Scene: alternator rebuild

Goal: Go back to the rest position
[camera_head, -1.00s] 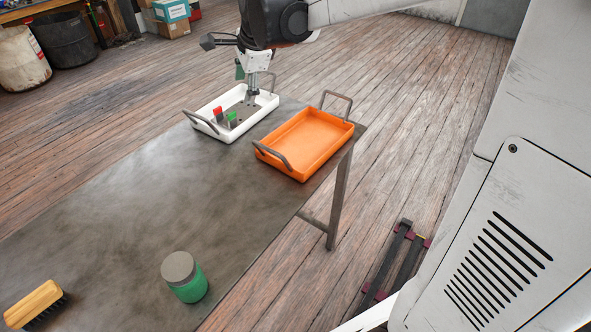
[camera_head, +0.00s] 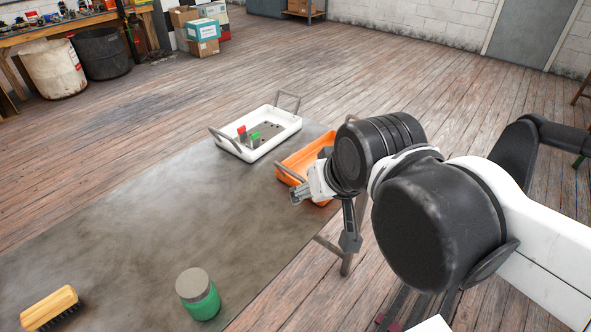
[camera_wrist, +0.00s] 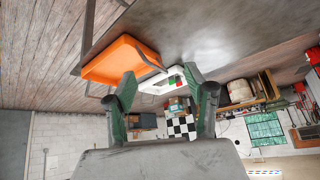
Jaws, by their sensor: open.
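My gripper (camera_head: 299,194) is in front of the orange tray (camera_head: 291,174) in the head view and partly hides it. It points left over the table's right side. In the wrist view my gripper (camera_wrist: 161,80) has its two green-tipped fingers spread apart with nothing between them. The wrist view is upside down, with the orange tray (camera_wrist: 120,58) and the white tray (camera_wrist: 157,86) beyond the fingertips. The white tray (camera_head: 227,145) stands at the table's far end and holds a red piece (camera_head: 242,133) and a green piece (camera_head: 255,137).
A wooden brush (camera_head: 50,306) and a green jar with a grey lid (camera_head: 203,300) stand on the near part of the dark table (camera_head: 150,235). The table's middle is clear. Drums (camera_head: 102,53) and boxes (camera_head: 203,35) stand on the floor far back.

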